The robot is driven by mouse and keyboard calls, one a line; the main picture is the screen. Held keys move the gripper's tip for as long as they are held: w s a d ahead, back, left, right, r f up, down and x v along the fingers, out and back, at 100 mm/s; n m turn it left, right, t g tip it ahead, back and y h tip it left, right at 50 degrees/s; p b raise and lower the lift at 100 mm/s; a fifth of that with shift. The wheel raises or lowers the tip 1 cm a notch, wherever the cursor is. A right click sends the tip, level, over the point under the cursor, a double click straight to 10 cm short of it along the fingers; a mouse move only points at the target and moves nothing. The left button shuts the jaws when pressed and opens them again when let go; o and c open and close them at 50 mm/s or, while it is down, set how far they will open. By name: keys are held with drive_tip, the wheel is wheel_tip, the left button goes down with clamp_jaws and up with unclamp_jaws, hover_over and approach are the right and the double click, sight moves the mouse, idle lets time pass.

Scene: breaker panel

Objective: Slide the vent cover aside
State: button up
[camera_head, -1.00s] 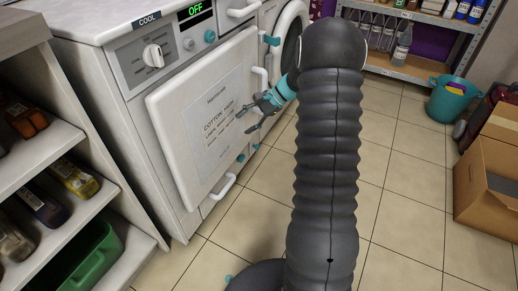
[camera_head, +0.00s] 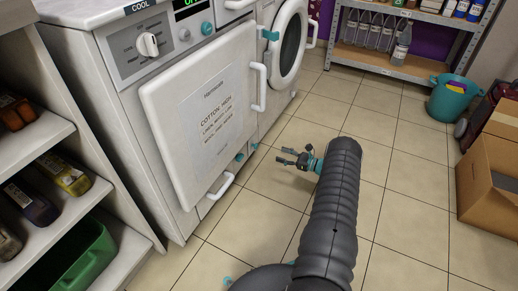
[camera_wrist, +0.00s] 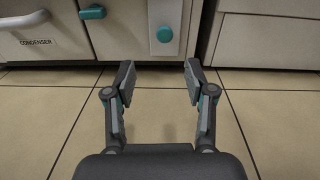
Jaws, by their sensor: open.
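In the wrist view, a pale upright plate with a round teal knob (camera_wrist: 164,34) stands low on the machine front, straight ahead. It may be the vent cover; no slots or label show on it. My gripper (camera_wrist: 156,72) is open and empty, low over the floor, with its two fingers spread below the plate in the picture and apart from it. In the head view my gripper (camera_head: 285,157) is to the right of the machine's lower front, pointing towards it. The plate is too small there to make out clearly.
The white dryer (camera_head: 150,40) has its large door (camera_head: 205,110) in front, with a notice. A drawer marked CONDENSER (camera_wrist: 35,38) is left of the plate, with a teal latch (camera_wrist: 92,12). Shelves (camera_head: 90,190) stand at left, a cardboard box (camera_head: 485,185) at right. Tiled floor between is clear.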

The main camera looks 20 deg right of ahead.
sight(257, 146)
drive_tip(key=shift+m+t, duration=0.4)
drive_tip(key=x, duration=0.8)
drive_tip(key=f+b+x, duration=0.1)
drive_tip(key=x, duration=0.4)
drive_tip(key=shift+w+d+f, duration=0.1)
drive_tip(key=shift+w+d, duration=0.05)
drive_tip(key=shift+w, duration=0.1)
clamp_jaws()
